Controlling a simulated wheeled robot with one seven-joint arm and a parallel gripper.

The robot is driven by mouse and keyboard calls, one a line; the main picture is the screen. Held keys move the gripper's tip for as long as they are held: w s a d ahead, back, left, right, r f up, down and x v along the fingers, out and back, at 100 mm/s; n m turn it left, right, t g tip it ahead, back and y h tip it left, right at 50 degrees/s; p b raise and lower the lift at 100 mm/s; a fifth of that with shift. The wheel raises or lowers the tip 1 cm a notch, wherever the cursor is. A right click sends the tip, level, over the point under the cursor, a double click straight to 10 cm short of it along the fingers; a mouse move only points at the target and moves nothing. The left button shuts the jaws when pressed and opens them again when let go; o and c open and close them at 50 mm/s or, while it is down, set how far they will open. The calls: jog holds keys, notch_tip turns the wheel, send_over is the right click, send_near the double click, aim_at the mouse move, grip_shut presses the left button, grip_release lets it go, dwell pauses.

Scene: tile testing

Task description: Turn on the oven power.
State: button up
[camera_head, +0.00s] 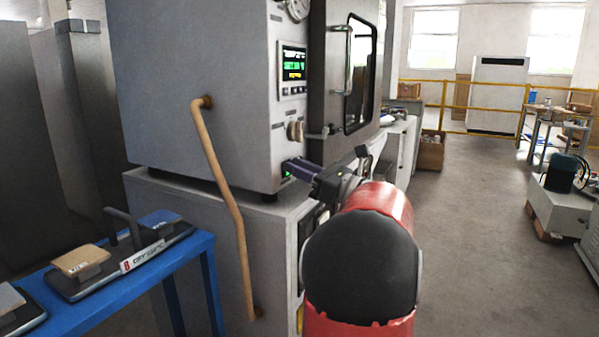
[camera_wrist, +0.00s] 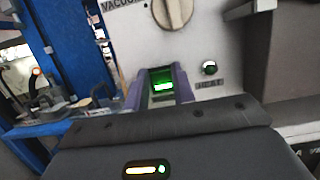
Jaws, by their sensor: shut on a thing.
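The oven (camera_head: 190,85) is a large grey cabinet with a display panel (camera_head: 292,70) lit in green and yellow. Its power switch (camera_wrist: 162,84) glows green low on the front panel. My gripper (camera_wrist: 160,88) has its purple fingers on either side of the switch, shut on it. In the head view my gripper (camera_head: 290,170) reaches the lower front of the oven, with a green glow at the fingertips. The fingers partly hide the switch there.
The oven door (camera_head: 345,75) has a vertical handle. A blue table (camera_head: 205,245) with balances stands at left.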

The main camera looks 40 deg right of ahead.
jog(key=o, duration=1)
jog(key=v, duration=0.7)
jog(key=shift+s+d+f, duration=0.1)
jog(key=shift+s+d, duration=0.1)
jog(key=shift+s, duration=0.15)
